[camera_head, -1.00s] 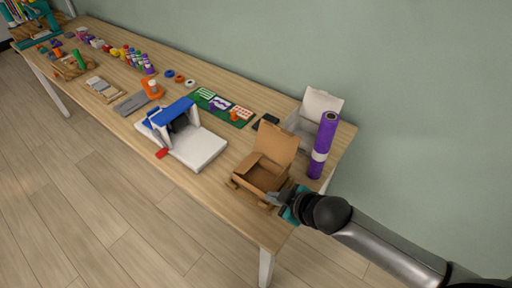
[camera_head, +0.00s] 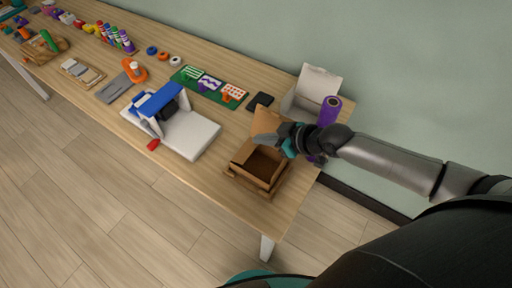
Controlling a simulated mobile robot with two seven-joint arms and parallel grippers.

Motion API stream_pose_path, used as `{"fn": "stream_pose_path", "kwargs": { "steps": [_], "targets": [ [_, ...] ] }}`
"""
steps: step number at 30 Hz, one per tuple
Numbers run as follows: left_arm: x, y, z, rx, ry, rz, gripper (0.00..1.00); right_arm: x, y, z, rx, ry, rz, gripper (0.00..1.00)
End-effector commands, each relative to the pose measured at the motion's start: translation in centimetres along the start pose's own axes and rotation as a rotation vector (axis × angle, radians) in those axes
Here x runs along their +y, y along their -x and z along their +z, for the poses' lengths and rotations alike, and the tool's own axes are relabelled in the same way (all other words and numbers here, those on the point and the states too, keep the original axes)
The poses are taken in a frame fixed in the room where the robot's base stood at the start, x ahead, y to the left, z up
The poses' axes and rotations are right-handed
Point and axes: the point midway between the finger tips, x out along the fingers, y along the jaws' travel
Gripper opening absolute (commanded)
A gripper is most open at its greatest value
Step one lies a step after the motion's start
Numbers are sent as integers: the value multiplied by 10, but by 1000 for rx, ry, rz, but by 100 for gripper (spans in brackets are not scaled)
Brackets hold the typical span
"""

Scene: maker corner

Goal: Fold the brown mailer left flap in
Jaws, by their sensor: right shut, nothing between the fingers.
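The brown mailer (camera_head: 246,175) is an open cardboard box near the table's right end, with its dark inside showing. Its lid (camera_head: 264,123) stands up at the back and is partly hidden by my right gripper. My right gripper (camera_head: 284,139), dark with teal parts, is over the mailer's right rear side, close to the lid. Its fingers are shut and hold nothing. I cannot tell whether it touches the cardboard. The gripper hides the right rear part of the box, and I cannot make out the left flap clearly. My left gripper is not in view.
A purple roll (camera_head: 329,111) and a white open box (camera_head: 311,88) stand behind my right gripper. A white and blue machine (camera_head: 186,134) is left of the mailer. A dark flat item (camera_head: 260,102) and a green mat (camera_head: 213,86) lie behind.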

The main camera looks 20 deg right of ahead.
Motion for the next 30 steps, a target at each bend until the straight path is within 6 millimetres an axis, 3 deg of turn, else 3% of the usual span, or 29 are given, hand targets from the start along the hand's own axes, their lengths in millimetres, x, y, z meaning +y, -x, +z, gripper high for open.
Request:
{"fn": "stream_pose_path", "kwargs": {
  "steps": [3, 8, 9, 15, 30],
  "targets": [
    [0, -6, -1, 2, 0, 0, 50, 0, -25, -1, 3, -2, -1, 0],
    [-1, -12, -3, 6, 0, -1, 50, 0, -50, 1, 1, 0, -1, 0],
    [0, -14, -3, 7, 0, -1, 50, 0, -50, 14, -7, 0, 0, 0],
    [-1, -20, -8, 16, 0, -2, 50, 0, -55, 35, -3, 1, -1, 0],
    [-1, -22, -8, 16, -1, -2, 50, 0, -55, 41, -2, 2, 1, 0]
  ]
}}
